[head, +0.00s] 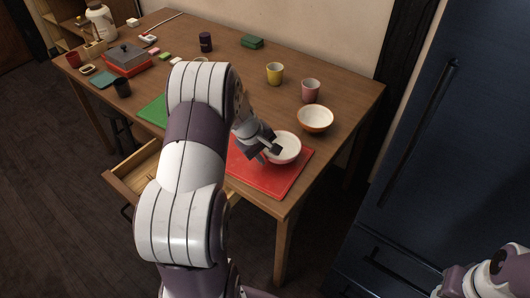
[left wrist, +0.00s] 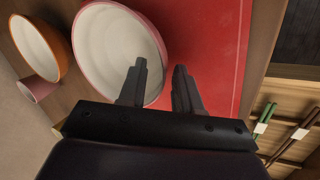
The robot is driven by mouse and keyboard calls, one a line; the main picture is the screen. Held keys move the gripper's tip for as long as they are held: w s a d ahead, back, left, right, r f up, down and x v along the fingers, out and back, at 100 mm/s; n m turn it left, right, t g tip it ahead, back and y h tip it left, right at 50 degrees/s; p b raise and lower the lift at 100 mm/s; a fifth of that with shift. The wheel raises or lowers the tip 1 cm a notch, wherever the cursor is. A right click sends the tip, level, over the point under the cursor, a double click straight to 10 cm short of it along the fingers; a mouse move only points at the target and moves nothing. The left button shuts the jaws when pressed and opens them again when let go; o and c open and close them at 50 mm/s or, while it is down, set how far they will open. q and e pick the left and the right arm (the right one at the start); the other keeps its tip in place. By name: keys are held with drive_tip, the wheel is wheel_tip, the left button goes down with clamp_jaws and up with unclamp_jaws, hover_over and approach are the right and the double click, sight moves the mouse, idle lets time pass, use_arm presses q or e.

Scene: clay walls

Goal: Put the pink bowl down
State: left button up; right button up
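The pink bowl (head: 287,147), white inside with a pink rim, sits upright on the red mat (head: 262,180) near the table's front right corner. It also shows in the left wrist view (left wrist: 112,45). My left gripper (head: 270,153) is at the bowl's near left side. In the left wrist view its two fingers (left wrist: 159,82) stand apart, one over the bowl's inside and one outside over the mat, with the rim between them. A gap shows beside the rim. Of my right arm only a part shows at the lower right; its gripper is out of view.
An orange bowl (head: 315,119), a pink cup (head: 311,91) and a yellow cup (head: 275,74) stand behind the pink bowl. A green mat (head: 153,111) lies left, partly behind my arm. An open drawer (head: 135,177) juts from the table's front. A dark fridge (head: 440,150) stands right.

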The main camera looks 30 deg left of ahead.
use_arm(q)
drive_tip(key=p+v, duration=0.2)
drive_tip(key=v, duration=1)
drive_tip(key=s+d+f+m+g+y, duration=0.1)
drive_tip(key=s+d+m, duration=0.5)
drive_tip(key=d+m, duration=0.1)
drive_tip(key=s+d+f+m+g, duration=0.1)
drive_tip(key=s+d+m, duration=0.5)
drive_tip(key=d, duration=0.4)
drive_tip(key=shift+s+f+m+g+y, duration=0.2)
drive_tip(key=shift+s+m+g+y, duration=0.2)
drive_tip(key=shift+s, duration=0.05)
drive_tip(key=shift+d, duration=0.15)
